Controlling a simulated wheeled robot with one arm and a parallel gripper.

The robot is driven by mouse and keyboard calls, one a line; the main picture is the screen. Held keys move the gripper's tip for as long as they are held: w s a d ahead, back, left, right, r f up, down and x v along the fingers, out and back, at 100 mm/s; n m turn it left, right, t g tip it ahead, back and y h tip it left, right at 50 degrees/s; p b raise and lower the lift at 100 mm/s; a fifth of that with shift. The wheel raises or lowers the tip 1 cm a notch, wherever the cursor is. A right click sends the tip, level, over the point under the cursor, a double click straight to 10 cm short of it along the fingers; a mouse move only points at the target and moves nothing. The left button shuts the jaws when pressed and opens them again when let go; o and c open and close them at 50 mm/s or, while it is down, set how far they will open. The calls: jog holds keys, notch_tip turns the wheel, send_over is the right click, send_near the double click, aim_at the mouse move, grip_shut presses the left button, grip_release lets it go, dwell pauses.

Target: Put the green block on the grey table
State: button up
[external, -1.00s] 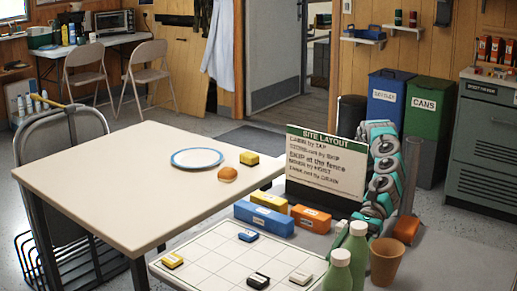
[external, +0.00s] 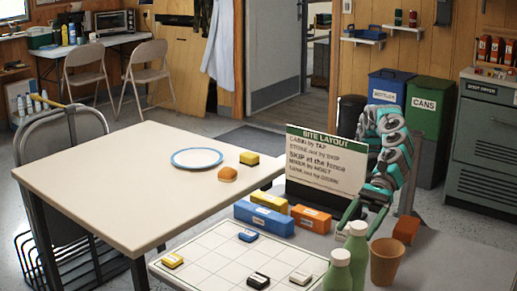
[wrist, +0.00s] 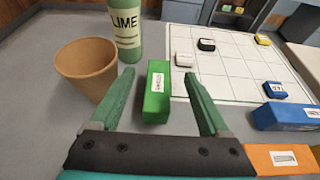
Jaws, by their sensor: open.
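The green block (wrist: 157,92), long with a white label, lies in the wrist view between and just ahead of my gripper's (wrist: 160,76) two green fingers. The gripper is open, with a finger on either side of the block and visible gaps between. The block appears to rest on the grey table (wrist: 40,95), whose bare top also shows in the external view (external: 455,262). In the external view my gripper (external: 362,216) is low behind the green bottles; the block cannot be made out clearly there.
A brown cup (wrist: 88,72) and a LIME bottle (wrist: 126,30) stand close left of the block in the wrist view. The white grid board (wrist: 225,65) with small blocks lies right. Blue (external: 264,218) and orange (external: 311,218) blocks and the sign (external: 325,162) are near.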

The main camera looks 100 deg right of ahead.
jog(key=shift+r+p, duration=0.35)
jog(key=shift+r, duration=1.15)
